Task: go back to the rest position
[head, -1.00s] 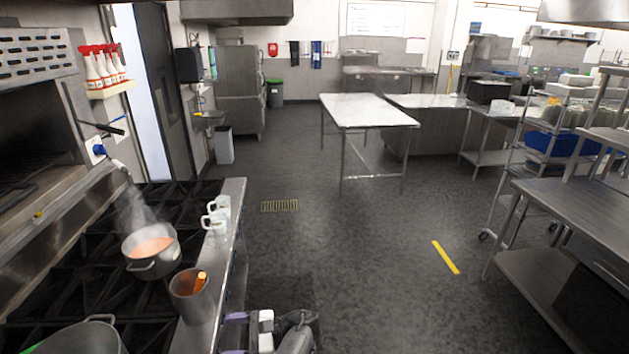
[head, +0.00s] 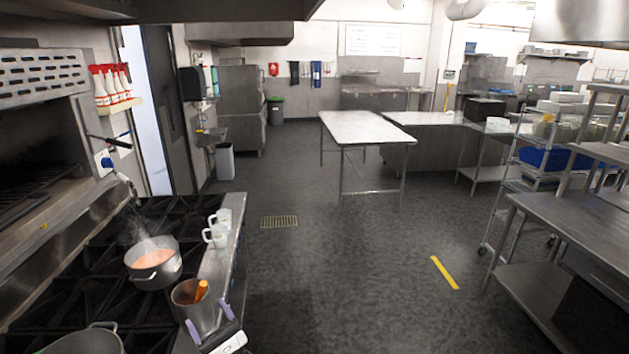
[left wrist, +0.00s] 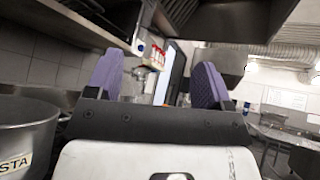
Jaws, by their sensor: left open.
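My left gripper (head: 209,320) is at the bottom of the head view, at the front edge of the stove. Its two purple fingers are apart with nothing between them. In the head view it overlaps the lower front of a steel container (head: 183,318); I cannot tell whether they touch. In the left wrist view the open fingers (left wrist: 158,80) point toward the wall and shelf, with empty air between them. My right gripper is not in view.
A steaming pot of orange soup (head: 154,264), two white mugs (head: 217,234) and a large pot (head: 85,342) stand on the stove. The large pot labelled "PASTA" (left wrist: 25,135) is close at left in the wrist view. The floor (head: 340,270) right of the stove is clear.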

